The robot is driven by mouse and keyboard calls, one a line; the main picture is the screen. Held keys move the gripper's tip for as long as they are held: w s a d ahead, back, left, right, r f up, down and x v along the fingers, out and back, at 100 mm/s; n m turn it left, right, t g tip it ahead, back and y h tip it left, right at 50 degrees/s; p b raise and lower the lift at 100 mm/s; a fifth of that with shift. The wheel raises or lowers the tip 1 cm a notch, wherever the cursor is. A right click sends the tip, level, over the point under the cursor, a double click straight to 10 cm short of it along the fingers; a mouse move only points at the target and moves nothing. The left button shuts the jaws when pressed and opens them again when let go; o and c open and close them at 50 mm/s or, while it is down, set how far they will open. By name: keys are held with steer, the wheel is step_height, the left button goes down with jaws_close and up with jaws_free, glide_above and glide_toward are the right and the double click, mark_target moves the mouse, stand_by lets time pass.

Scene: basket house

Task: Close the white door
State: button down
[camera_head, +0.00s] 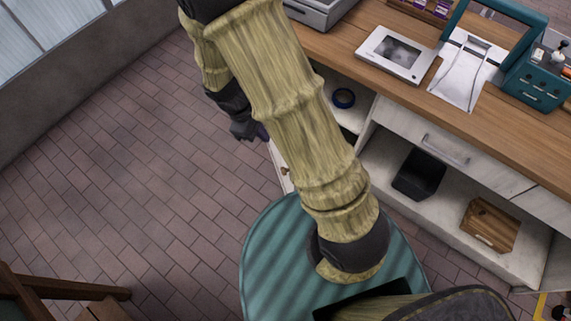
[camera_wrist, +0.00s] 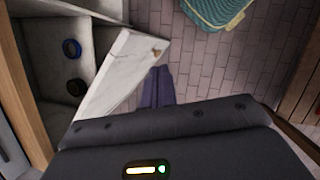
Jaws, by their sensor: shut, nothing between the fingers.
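The white door (camera_wrist: 118,78) has a marbled face and a small brown knob (camera_wrist: 155,53). In the wrist view it stands swung out, open, from the white cabinet (camera_wrist: 40,38). In the head view only a narrow strip of the door (camera_head: 278,166) with its knob shows, beside my arm, which hides the rest. My gripper (camera_wrist: 160,74) is shut and empty, just right of the door on its knob side in the wrist view. I cannot tell whether the fingers touch the door. In the head view my gripper (camera_head: 261,132) hangs at the door's left, over the floor.
The cabinet's open compartment holds a blue ring-shaped thing (camera_head: 343,98) and a dark round thing (camera_wrist: 75,87). Under the wooden counter (camera_head: 400,85), a black bin (camera_head: 420,174) and a wooden box (camera_head: 489,224) sit on the lower shelf. Wooden furniture (camera_head: 70,288) stands bottom left.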

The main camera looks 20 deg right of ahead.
steer(key=w+a+f+n+h+b, duration=0.1)
steer(key=a+f+n+h+b, duration=0.1)
steer(key=f+n, duration=0.2)
steer(key=w+a+f+n+t+h+b, duration=0.1)
steer(key=a+f+n+h+b, duration=0.1)
steer(key=f, duration=0.9)
steer(key=shift+a+f+n+h+b, duration=0.25)
steer(key=shift+n+h+b, duration=0.3)
steer(key=shift+n, duration=0.35)
steer(key=shift+d+f, duration=0.15)
steer(key=d+r+p+x, duration=0.2)
steer(key=x, duration=1)
steer(key=shift+w+d+f, duration=0.2)
steer(key=shift+f, duration=0.05)
